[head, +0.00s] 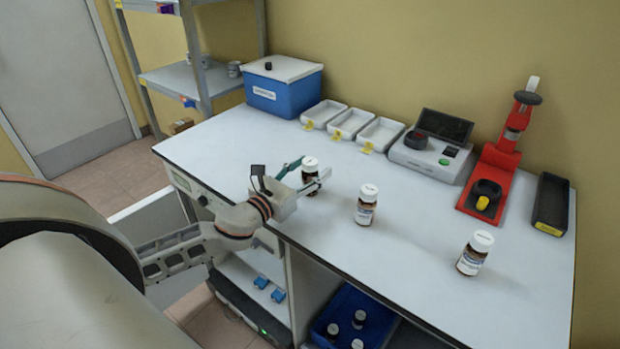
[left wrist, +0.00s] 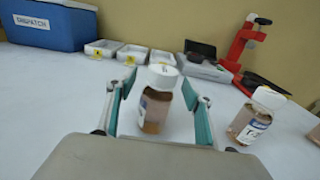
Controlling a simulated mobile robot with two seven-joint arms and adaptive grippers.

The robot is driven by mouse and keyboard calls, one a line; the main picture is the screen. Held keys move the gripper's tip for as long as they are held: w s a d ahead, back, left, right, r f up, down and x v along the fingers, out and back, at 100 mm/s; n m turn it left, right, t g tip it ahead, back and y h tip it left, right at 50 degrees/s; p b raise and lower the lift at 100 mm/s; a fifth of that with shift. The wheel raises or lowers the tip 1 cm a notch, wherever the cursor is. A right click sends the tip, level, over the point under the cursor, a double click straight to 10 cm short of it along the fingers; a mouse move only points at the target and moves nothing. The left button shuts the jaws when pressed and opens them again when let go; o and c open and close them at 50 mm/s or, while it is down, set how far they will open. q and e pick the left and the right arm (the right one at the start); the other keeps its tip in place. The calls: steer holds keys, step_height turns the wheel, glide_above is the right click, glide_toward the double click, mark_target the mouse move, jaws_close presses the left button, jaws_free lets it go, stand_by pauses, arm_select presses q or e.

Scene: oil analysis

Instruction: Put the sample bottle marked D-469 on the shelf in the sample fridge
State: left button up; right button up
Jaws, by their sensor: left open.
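My left gripper (head: 307,174) is open, its two fingers on either side of a brown bottle with a white cap (head: 309,163) standing upright on the bench. In the left wrist view this bottle (left wrist: 157,103) sits between the teal-sided fingers (left wrist: 156,88), with visible gaps beside it. Its label is too blurred to read. A second such bottle (head: 366,205) stands to the right; its label seems to start with T in the left wrist view (left wrist: 252,121). A third (head: 474,254) stands further right. An open white compartment (head: 240,272) under the bench may be the sample fridge. My right gripper is out of view.
At the back of the bench (head: 400,260) stand a blue dispatch box (head: 283,90), several white trays (head: 350,124), a grey instrument (head: 431,150), a red press (head: 497,165) and a black bin (head: 551,204). A blue crate (head: 372,310) with bottles sits below. The bench's front edge is near my arm.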

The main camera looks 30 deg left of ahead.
arm_select(q)
steer(key=c, duration=1.3)
steer(key=shift+c, duration=0.4)
steer(key=shift+r, duration=0.1)
